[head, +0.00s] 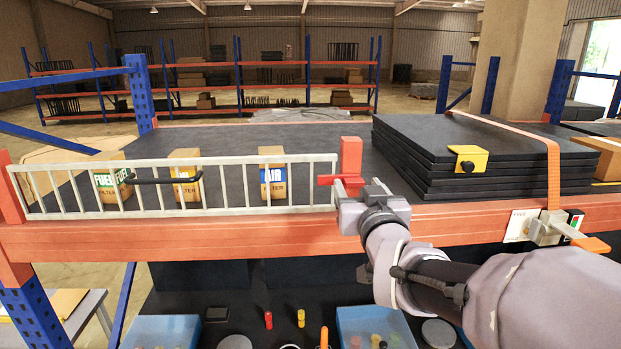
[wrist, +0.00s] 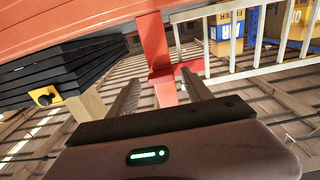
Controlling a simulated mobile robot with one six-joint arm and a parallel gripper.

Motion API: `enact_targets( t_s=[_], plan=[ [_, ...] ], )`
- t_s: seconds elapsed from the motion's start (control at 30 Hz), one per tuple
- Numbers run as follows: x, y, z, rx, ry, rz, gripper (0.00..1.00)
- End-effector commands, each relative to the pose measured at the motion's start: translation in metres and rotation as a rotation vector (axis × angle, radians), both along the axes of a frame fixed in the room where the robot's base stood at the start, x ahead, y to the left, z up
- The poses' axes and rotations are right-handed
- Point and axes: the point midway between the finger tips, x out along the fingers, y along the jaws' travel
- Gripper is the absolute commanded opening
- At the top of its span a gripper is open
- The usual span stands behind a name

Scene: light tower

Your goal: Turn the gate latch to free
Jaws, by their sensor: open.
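The white barred gate (head: 215,185) stands along the front of the orange shelf, with a black handle (head: 165,180) on it. The red latch (head: 338,180) sits at the gate's right end, by the red post (head: 350,155), with its bar pointing left across the gate's end. My gripper (head: 352,202) is right at the latch. In the wrist view my gripper (wrist: 160,82) is open, with its fingers on either side of the red latch (wrist: 177,72) and post. I cannot tell whether either finger touches it. Part of the latch is hidden by the gripper in the head view.
Filter boxes (head: 272,160) stand behind the gate. A stack of black panels (head: 470,140) lies to the right, with a yellow tag (head: 467,158) and an orange strap (head: 553,165). A strap buckle (head: 545,228) is on the front beam. Blue bins (head: 160,331) are below.

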Motion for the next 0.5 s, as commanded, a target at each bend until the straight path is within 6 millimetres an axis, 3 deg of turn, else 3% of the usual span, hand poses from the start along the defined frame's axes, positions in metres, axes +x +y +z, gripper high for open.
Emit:
enact_targets(
  t_s=[0.3, 0.5],
  plan=[
    [0.0043, 0.0001, -0.0006, 0.0, 0.0, 0.0, 0.58],
    [0.0041, 0.0, -0.0005, 0.0, 0.0, 0.0, 0.19]
  ],
)
